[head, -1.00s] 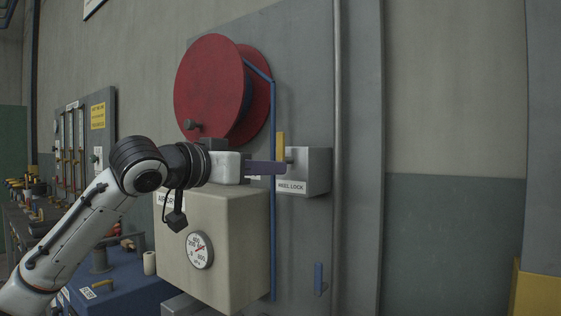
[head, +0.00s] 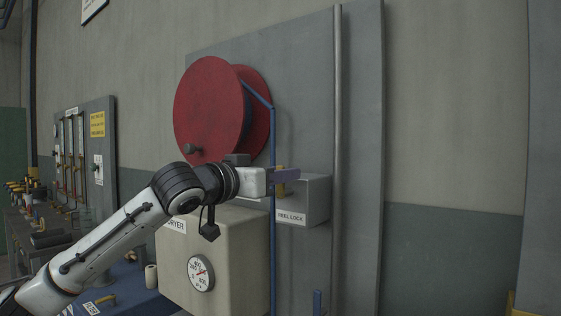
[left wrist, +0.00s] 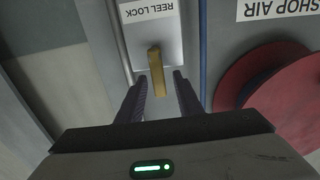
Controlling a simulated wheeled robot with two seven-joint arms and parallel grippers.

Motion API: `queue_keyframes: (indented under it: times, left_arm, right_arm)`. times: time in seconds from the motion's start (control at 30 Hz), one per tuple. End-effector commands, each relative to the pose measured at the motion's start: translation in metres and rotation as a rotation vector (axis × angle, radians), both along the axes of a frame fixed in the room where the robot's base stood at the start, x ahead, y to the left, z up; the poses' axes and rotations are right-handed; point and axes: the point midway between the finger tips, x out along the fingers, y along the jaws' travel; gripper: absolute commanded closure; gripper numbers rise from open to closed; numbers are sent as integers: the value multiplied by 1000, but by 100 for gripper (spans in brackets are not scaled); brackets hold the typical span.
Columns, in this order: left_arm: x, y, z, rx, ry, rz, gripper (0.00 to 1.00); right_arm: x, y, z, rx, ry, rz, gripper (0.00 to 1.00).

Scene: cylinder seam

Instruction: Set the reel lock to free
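The reel lock (head: 310,203) is a grey box with a "REEL LOCK" label on the wall panel. Its yellow lever (head: 281,188) stands about upright, partly hidden by my fingers. In the left wrist view, which shows the label upside down, the lever (left wrist: 156,68) reaches between my fingertips. My left gripper (head: 289,175) is at the lever's upper part. The left gripper (left wrist: 159,77) is open there, with a finger on each side and visible gaps to the lever. My right gripper is in neither view.
A red hose reel (head: 210,110) is above and left of the lock. A blue hose (head: 272,250) runs down beside the box. A dryer box (head: 235,260) with a gauge stands below my arm. A vertical pipe (head: 338,120) is just right of the lock.

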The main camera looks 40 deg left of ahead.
Motion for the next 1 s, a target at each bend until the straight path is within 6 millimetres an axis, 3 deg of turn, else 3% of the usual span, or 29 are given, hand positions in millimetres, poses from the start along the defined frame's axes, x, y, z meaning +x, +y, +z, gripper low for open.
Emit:
queue_keyframes:
  times: [0.33, 0.53, 1.0]
  left_arm:
    - [4, 0, -1, 2, 1, -1, 67]
    - [4, 0, -1, 2, 1, 0, 99]
    - [4, 4, -2, -83, -9, 0, 100]
  right_arm:
    - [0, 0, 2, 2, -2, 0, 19]
    - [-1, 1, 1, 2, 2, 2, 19]
    - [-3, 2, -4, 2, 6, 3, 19]
